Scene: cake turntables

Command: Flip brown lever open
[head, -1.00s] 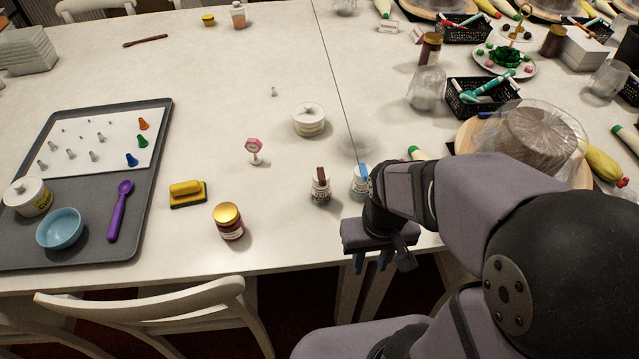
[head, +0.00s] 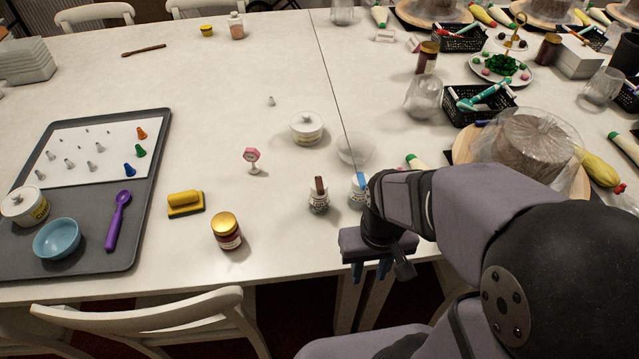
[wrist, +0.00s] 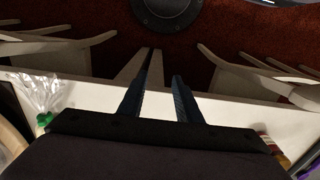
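The brown lever (head: 319,184) stands up on top of a small white patterned jar (head: 319,203) near the table's front edge. A similar jar with a blue lever (head: 360,182) stands just to its right, partly hidden by my arm. My gripper (head: 371,270) is at the table's front edge, right of and nearer than the brown-lever jar, pointing down. In the wrist view my gripper (wrist: 164,80) shows two dark fingers apart with nothing between them. Neither lever can be made out in the wrist view.
A red jar with a gold lid (head: 227,230), a yellow block (head: 185,203) and a pink-topped stand (head: 253,160) are left of the levers. A white lidded pot (head: 306,128) is behind. A grey tray (head: 100,260) lies far left. A white chair (head: 150,320) stands in front.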

